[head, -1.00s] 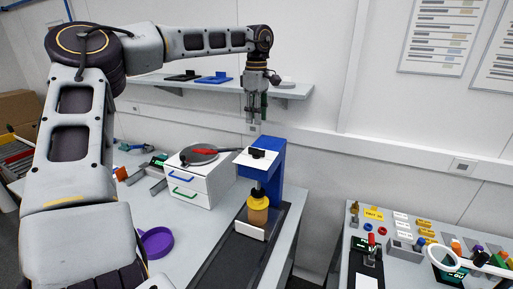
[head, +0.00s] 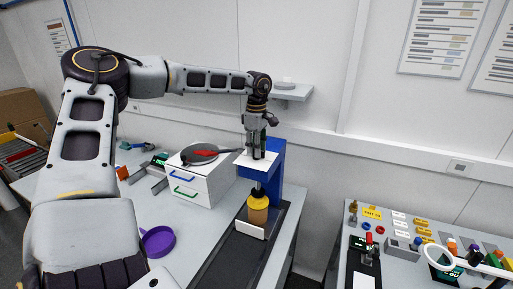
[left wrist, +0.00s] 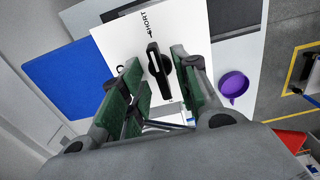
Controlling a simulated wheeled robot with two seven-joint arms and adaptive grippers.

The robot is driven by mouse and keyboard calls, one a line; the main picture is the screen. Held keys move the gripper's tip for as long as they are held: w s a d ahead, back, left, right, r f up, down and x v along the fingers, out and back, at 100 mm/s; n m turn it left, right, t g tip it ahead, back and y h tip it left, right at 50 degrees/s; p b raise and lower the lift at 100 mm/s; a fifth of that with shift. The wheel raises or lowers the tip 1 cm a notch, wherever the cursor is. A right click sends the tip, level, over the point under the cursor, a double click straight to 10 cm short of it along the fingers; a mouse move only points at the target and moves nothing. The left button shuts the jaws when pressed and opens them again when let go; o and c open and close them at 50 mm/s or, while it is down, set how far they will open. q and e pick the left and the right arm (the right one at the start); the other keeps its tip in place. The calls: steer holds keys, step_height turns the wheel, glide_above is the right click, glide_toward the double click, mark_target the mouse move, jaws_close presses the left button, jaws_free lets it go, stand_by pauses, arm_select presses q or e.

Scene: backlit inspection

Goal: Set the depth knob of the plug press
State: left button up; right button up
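The plug press (head: 274,170) is a blue stand at the back right of the left table, with a white plate on top. In the left wrist view its black depth knob (left wrist: 158,70) sits on the white plate (left wrist: 115,47), beside lettering that reads "HORT" with its start unclear. My left gripper (head: 257,156) points down over the plate. In the left wrist view its green-padded fingers (left wrist: 155,72) are apart, with the knob between their tips. I cannot tell whether either finger touches it. An amber bottle-like part with a black top (head: 257,207) stands under the press head.
A white drawer unit (head: 203,183) with a round dark plate and a red piece on top stands left of the press. A purple dish (head: 158,240) lies on the table. A wall shelf (head: 292,93) is behind. A second table (head: 400,245) with small parts is at the right.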

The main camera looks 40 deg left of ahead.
arm_select(q)
steer(key=shift+f, duration=0.3)
jaws_close()
stand_by(0.4)
